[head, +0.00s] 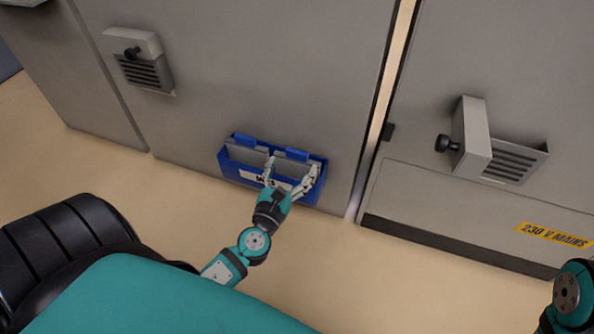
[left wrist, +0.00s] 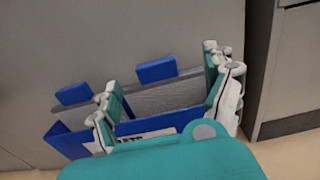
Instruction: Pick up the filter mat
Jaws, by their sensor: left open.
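A grey filter mat (left wrist: 170,98) stands in a blue bin (head: 228,166) low on the front of a grey cabinet; the bin also shows in the left wrist view (left wrist: 62,141). A white label, partly hidden, is on the bin's front. My left gripper (head: 292,170) is open at the right part of the bin. In the left wrist view its two fingers (left wrist: 166,92) stand to either side of the mat's visible face. I cannot tell whether they touch it. My right gripper is out of view; only part of my right arm shows at the lower right.
At right, a vent cover (head: 473,135) juts out beside slots, above a yellow "230 V MAINS" label (head: 554,234). The beige floor (head: 420,285) is clear in front.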

